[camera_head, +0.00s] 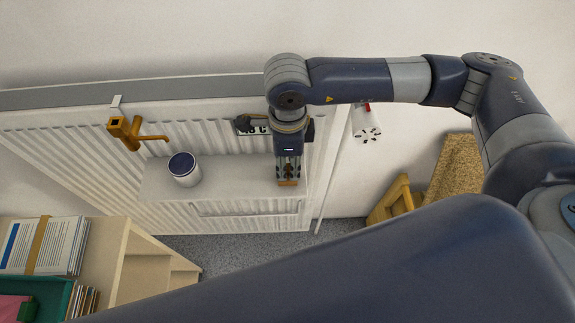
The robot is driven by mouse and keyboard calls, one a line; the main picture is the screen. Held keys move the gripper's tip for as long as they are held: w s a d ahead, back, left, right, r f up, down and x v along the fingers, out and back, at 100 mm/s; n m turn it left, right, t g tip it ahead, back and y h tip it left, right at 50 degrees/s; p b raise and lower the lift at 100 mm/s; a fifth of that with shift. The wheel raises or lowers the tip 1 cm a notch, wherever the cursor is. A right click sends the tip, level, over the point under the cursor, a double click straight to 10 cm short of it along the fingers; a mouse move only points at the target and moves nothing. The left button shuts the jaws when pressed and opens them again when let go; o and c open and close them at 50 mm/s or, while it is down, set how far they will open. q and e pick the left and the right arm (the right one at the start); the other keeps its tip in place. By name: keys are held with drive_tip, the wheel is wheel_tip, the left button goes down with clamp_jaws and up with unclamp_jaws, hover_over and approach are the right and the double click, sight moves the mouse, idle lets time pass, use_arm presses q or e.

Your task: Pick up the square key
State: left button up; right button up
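A brass-coloured piece with a square socket and a thin side bar (126,132) hangs at the upper left of the white radiator; it looks like the square key, but I cannot be sure. My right gripper (288,180) points down over the right end of the white shelf (235,180) on the radiator, well to the right of the brass piece. A small orange-brown patch shows at its fingertips; I cannot tell whether it is a held object, something on the shelf or part of the fingers. My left gripper is out of view.
A dark strip (247,125) is partly hidden behind my wrist. A wooden unit (150,262) with papers (62,245) stands lower left.

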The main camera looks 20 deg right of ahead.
clamp_jaws()
drive_tip(key=shift+r, duration=0.15)
